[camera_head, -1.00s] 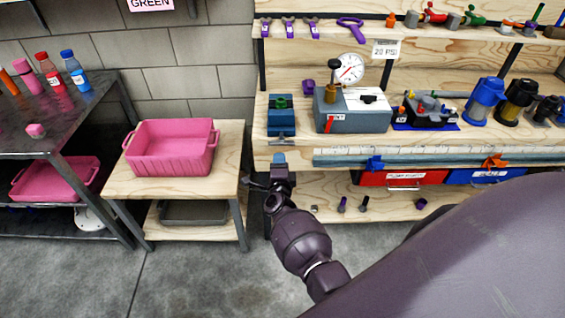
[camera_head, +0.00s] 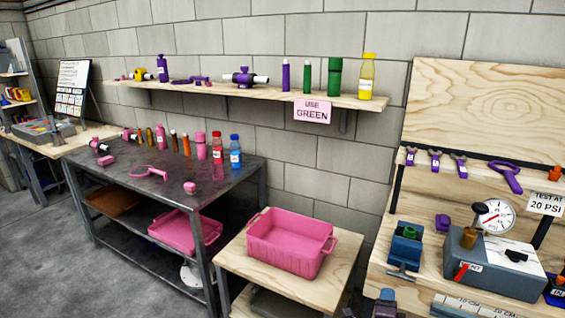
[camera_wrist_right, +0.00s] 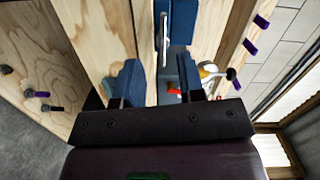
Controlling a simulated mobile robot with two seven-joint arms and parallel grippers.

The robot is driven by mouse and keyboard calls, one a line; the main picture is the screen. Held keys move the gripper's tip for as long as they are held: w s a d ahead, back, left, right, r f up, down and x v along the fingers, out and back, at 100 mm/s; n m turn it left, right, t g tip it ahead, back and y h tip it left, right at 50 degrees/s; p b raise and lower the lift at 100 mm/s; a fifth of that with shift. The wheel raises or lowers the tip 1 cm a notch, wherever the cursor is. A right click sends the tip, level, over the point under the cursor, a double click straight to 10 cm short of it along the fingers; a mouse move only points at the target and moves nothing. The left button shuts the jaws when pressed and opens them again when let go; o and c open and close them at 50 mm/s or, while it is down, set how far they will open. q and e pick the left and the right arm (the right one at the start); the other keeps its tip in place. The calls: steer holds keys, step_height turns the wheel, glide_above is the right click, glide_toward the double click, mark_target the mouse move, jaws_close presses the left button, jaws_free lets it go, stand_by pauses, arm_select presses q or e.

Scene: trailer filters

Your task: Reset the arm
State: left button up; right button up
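My right gripper (camera_head: 386,303) shows at the bottom edge of the head view, just in front of the wooden workbench (camera_head: 440,205), below the blue vise (camera_head: 405,245). Only its blue-tipped end is in the picture; the rest of the arm is cut off. In the right wrist view, the two blue fingers of this gripper (camera_wrist_right: 158,85) stand apart with nothing held between them. The blue vise (camera_wrist_right: 178,22) with its metal handle lies beyond the gap. My left gripper is in neither view.
A grey pressure tester (camera_head: 495,265) with a gauge stands right of the vise. A pink bin (camera_head: 290,245) sits on a low wooden table to the left. A dark metal table (camera_head: 215,183) carries bottles and small parts. A wall shelf (camera_head: 200,90) runs above.

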steer(key=s+a+r+n+t+y, duration=0.15)
steer(key=a+r+n+y, duration=0.4)
steer(key=n, duration=0.75)
steer(key=s+f+n+g+y, duration=0.1)
steer(key=s+f+n+g, duration=0.1)
steer(key=s, duration=1.2)
steer(key=s+d+f+n+g+y, duration=0.1)
steer(key=s+f+n+g, duration=0.2)
steer(key=s, duration=1.2)
step_height(320, 180, down, 3)
steer(key=n, duration=0.4)
steer(key=shift+r+g, duration=0.2)
steer(key=shift+g, duration=0.15)
steer(key=shift+s, duration=0.1)
